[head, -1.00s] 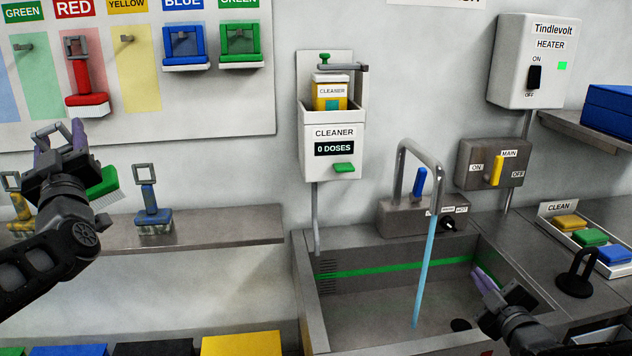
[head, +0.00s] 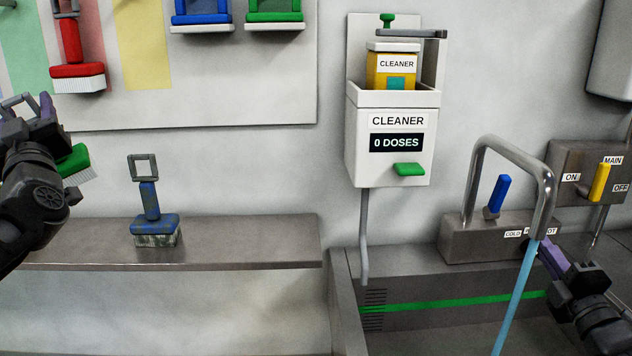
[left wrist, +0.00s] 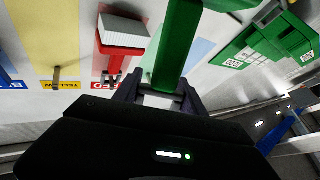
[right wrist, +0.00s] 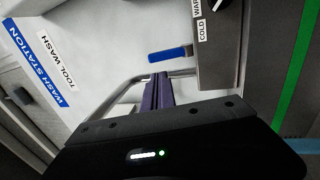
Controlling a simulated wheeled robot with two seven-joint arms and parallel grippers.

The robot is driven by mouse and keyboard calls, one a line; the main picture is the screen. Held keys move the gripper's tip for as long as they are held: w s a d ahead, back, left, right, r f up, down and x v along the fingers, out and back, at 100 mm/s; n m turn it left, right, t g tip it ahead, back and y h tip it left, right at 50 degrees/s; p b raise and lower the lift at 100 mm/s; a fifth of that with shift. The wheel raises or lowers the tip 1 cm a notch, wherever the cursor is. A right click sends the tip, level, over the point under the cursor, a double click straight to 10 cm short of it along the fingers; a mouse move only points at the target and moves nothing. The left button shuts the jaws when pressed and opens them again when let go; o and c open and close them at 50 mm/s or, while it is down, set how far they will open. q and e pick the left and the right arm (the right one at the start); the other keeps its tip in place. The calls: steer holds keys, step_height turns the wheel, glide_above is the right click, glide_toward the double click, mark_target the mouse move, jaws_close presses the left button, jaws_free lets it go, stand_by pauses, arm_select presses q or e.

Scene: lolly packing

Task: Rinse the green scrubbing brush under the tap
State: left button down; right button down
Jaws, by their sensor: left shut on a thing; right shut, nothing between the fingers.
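The green scrubbing brush (head: 74,164) is held by my left gripper (head: 40,105) at the left of the head view, above the shelf and away from the sink. Its green handle (left wrist: 178,45) lies between the shut fingers in the left wrist view. The tap (head: 545,190) has a blue stream of water (head: 518,295) falling from its spout into the sink (head: 345,300). My right gripper (head: 552,255) is shut and empty beside the stream, near the tap's base. The right wrist view shows its closed fingers (right wrist: 158,90) near the blue tap lever (right wrist: 170,55).
A dirty blue brush (head: 152,226) stands on the shelf (head: 240,240). A cleaner dispenser (head: 390,150) reading 0 DOSES hangs on the wall between shelf and tap. A red brush (head: 76,72) hangs on the board. The main switch box (head: 585,165) is right of the tap.

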mark_target(505, 190)
arm_select(q)
steer(key=shift+s+r, duration=0.15)
arm_select(e)
steer(key=shift+s, duration=0.1)
